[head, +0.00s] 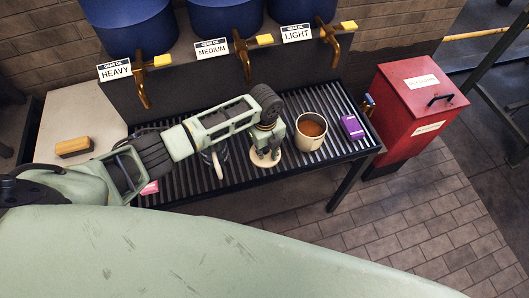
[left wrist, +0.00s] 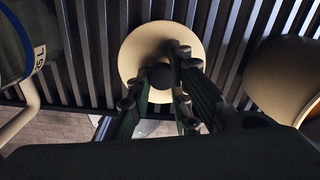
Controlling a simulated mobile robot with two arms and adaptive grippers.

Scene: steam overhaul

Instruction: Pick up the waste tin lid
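The waste tin lid (head: 262,160) is a round cream disc on the dark slatted rack (head: 185,195). In the left wrist view the lid (left wrist: 133,50) shows a dark round knob (left wrist: 161,76) at its middle. My left gripper (head: 266,148) is right over the lid. In the left wrist view its fingers (left wrist: 160,84) stand apart on either side of the knob, with a small gap visible on the left. The cream tin (head: 309,145), open with brown contents, stands just right of the lid. My right gripper is not in view.
A jug (head: 218,172) stands left of the lid, partly behind my arm. A purple box (head: 352,127) lies right of the tin. Blue oil drums with brass taps (head: 243,60) hang behind. A red bin (head: 405,100) stands at the right.

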